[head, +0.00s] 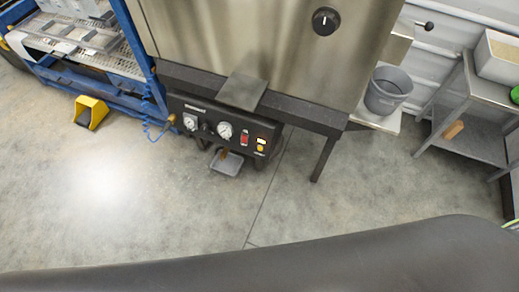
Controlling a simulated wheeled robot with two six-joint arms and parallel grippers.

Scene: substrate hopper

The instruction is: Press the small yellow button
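The small yellow button (260,148) sits near the right end of a black control panel (208,134) under the steel hopper (270,45). It is tiny in the head view, and I cannot tell whether it is pressed in. Beside it on the panel are a red switch (244,138) and two round gauges, one in the middle (225,130) and one at the left (190,123). A small light-coloured element lies just above the button. Neither of my grippers is in view.
A yellow pedal-like thing (90,112) stands on the floor by a blue frame (135,45). A grey bucket (387,92) and a steel table (470,105) are at the right. A hopper leg (323,158) stands right of the panel.

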